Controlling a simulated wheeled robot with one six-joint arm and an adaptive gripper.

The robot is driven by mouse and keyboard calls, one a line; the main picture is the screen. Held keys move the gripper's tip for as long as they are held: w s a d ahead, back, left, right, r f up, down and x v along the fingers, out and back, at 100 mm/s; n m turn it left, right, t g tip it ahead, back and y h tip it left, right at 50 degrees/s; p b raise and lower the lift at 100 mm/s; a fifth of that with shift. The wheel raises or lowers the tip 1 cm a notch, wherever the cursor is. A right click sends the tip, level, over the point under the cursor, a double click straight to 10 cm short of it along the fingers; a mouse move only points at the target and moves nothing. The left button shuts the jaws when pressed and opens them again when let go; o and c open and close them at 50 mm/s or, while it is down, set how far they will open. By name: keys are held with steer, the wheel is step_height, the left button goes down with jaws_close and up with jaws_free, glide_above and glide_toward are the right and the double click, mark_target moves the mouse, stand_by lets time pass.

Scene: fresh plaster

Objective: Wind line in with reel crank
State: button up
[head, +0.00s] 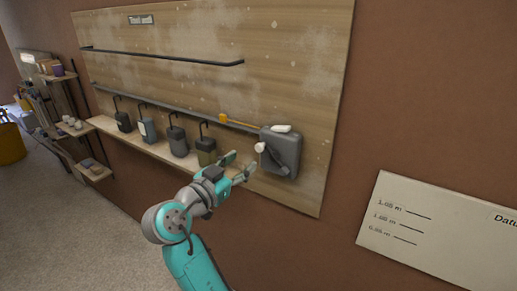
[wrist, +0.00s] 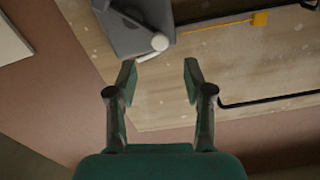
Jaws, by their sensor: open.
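A dark grey reel (head: 288,150) is mounted at the lower right of the wooden board; it also shows at the top of the wrist view (wrist: 142,18). Its dark crank arm (head: 275,163) slants across the front, with a round whitish knob (head: 260,147) at its upper left end. The knob (wrist: 160,42) shows beyond my fingertips in the wrist view. A yellow line (head: 243,124) runs left from the reel to an orange tab (head: 223,118). My gripper (head: 240,166) is open and empty, just left of and below the knob, apparently not touching it.
A shelf ledge (head: 108,126) left of the reel carries several dark hooked containers (head: 178,141), the nearest close to my gripper. Dark rails (head: 160,56) cross the board above. A pale marked card (head: 440,232) is on the brown wall at right. The floor (head: 60,220) at left is clear.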

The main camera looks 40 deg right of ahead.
mark_target(258, 149)
steer(key=x, duration=0.9)
steer(key=shift+a, duration=0.1)
jaws_close()
